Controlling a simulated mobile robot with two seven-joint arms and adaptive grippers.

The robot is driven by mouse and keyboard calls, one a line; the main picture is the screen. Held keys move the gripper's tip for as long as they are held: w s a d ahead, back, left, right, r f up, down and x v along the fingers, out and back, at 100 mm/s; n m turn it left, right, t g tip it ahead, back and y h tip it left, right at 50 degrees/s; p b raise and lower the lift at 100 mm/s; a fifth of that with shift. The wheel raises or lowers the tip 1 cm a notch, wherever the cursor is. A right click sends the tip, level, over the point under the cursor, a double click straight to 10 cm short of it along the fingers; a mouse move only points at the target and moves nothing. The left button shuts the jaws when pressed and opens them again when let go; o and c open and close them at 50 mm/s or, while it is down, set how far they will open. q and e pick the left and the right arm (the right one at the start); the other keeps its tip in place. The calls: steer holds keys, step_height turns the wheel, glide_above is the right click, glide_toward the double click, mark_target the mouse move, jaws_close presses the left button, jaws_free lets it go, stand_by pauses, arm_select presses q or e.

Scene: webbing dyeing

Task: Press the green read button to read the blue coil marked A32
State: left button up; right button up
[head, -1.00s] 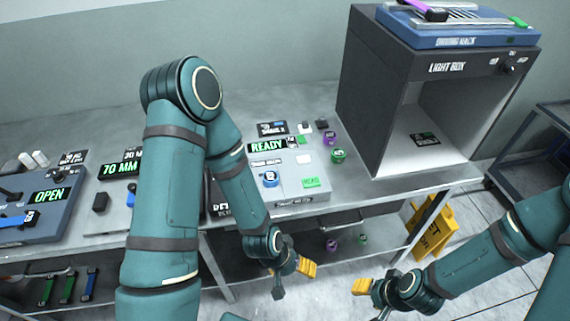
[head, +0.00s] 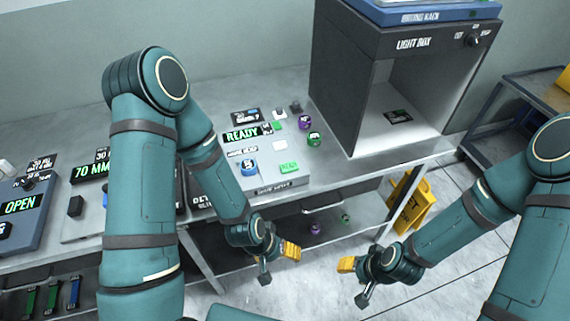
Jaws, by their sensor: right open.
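The blue coil (head: 249,167) sits on the left part of the grey reader (head: 265,187) on the bench; its marking is too small to read. The green read button (head: 289,167) is on the same reader, to the right of the coil. The reader's display (head: 247,134) shows READY in green. My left gripper (head: 277,264) hangs in front of the bench edge, below the reader, apart from coil and button; it looks open and empty. My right gripper (head: 354,282) is open and empty, further right over the floor, clear of the bench.
A purple coil (head: 305,123) and a green coil (head: 314,139) stand right of the reader. The dark light box (head: 330,95) rises behind them. A yellow floor sign (head: 408,205) stands below the bench's right end. My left arm covers part of the bench left of the reader.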

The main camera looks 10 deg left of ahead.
stand_by(0.4)
arm_select(q)
jaws_close()
stand_by(1.2)
